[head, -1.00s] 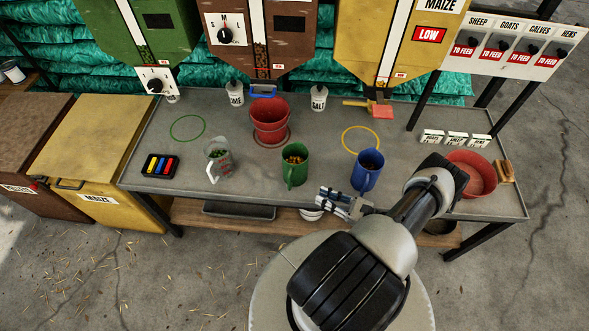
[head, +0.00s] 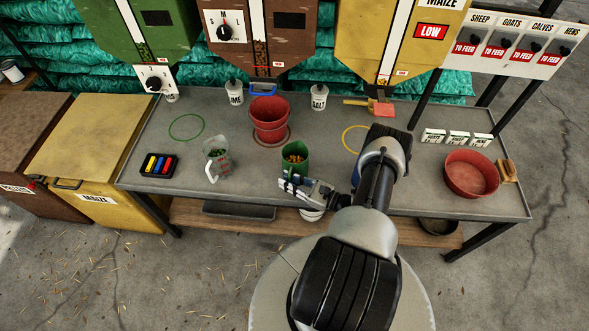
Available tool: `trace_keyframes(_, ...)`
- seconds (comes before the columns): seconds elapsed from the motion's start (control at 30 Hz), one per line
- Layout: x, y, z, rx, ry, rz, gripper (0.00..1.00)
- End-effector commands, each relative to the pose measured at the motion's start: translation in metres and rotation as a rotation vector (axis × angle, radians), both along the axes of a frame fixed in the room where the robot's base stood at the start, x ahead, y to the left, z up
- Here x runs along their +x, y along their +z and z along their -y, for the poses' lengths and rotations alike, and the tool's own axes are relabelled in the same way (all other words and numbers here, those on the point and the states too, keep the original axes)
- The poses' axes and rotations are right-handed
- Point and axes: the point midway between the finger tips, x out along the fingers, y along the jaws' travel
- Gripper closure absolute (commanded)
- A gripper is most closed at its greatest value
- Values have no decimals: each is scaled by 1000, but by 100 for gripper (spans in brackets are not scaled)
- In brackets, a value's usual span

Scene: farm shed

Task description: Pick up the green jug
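The green jug (head: 295,155) stands upright on the grey table (head: 225,111), with brownish feed showing in its open top. My gripper (head: 284,182) is at the jug's near side, its fingers pointing left. It covers the jug's lower front, where the handle is. Whether the fingers touch the jug or have closed around the handle cannot be told from this view.
A clear measuring jug (head: 217,160) stands left of the green jug, and a red bucket (head: 269,119) behind it. My arm hides the blue jug's place. A red bowl (head: 471,174) is at right. Table space between the green and measuring jugs is clear.

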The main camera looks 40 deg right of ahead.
Motion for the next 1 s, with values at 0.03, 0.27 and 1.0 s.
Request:
trace_keyframes(0.03,1,0,0,0,0,0,81)
trace_keyframes(0.27,1,0,0,0,0,0,85)
trace_keyframes(1.0,1,1,0,-2,0,1,100)
